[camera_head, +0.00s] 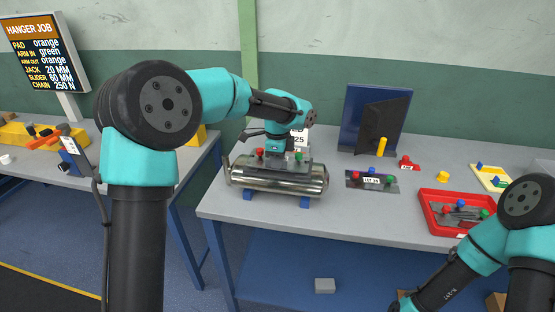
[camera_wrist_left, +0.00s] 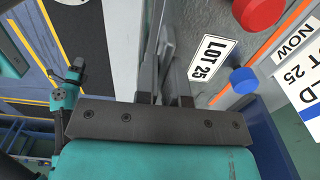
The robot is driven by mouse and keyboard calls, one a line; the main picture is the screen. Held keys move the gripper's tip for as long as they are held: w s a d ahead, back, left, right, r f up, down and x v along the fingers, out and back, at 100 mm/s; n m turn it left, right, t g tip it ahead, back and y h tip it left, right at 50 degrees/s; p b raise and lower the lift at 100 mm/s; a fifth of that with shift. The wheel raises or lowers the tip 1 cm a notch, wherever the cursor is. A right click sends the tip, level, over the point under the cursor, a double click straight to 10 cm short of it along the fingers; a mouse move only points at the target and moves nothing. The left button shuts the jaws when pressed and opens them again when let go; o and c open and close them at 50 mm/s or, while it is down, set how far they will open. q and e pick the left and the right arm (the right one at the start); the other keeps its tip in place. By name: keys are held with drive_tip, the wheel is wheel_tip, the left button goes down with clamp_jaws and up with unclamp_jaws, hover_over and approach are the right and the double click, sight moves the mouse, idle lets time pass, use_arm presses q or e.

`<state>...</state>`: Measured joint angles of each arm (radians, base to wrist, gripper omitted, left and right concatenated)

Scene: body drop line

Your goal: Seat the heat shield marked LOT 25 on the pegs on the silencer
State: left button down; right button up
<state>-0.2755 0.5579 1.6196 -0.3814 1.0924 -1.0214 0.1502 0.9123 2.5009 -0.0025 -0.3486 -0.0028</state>
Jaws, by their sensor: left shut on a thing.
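The silencer (camera_head: 290,181) is a shiny metal cylinder lying on blue supports on the bench. My left gripper (camera_head: 274,153) is above it, shut on a grey heat shield (camera_head: 291,165) with coloured knobs. In the left wrist view the shield (camera_wrist_left: 191,40) has a white LOT 25 label (camera_wrist_left: 209,58), a red knob (camera_wrist_left: 258,12) and a blue knob (camera_wrist_left: 243,80). The gripper (camera_wrist_left: 165,95) grips its plate. The shield is over the silencer's top; I cannot tell whether it touches. The pegs are hidden. My right arm is at the lower right; its fingers are not clear.
Another dark plate (camera_head: 359,184) with red, blue and green knobs lies right of the silencer. A red tray (camera_head: 428,219) holds similar plates. A white sign (camera_head: 301,137) stands behind the silencer. A blue stand (camera_head: 353,110) is at the back.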

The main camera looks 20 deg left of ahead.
use_arm(q)
drive_tip(key=shift+f, duration=0.65)
drive_tip(key=c, duration=1.1)
unclamp_jaws()
drive_tip(key=shift+c, duration=0.2)
drive_tip(key=shift+r, duration=3.05)
drive_tip(key=shift+a, duration=0.1)
